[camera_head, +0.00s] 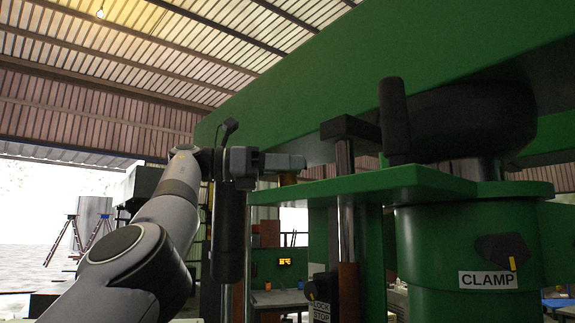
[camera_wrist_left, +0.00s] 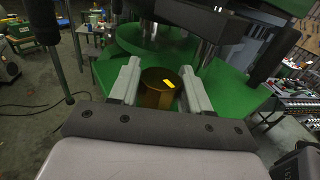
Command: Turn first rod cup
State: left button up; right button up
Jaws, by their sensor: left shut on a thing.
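The rod cup (camera_wrist_left: 155,95) is a brass-coloured cylinder with a bright yellow mark on its top. In the left wrist view it stands upright on the green machine plate, between the two grey fingers of my left gripper (camera_wrist_left: 160,68). The fingers are shut on its sides. In the head view my left gripper (camera_head: 288,162) reaches in from the left at the near end of the green plate (camera_head: 365,183). Only a small brass part of the cup (camera_head: 288,179) shows below the fingers there. My right gripper is not in view.
A large green beam (camera_head: 350,80) slopes above the plate. A steel rod (camera_head: 346,225) and an upright black handle (camera_head: 395,120) stand right of my gripper. A green column carries a CLAMP label (camera_head: 488,280). Workbenches lie in the background.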

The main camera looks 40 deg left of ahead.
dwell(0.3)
pick_arm(q)
jog(key=o, duration=1)
jog(key=shift+c, duration=0.2)
jog(key=shift+a, duration=0.1)
jog(key=shift+b+v, duration=0.55)
jog(key=shift+v, duration=2.95)
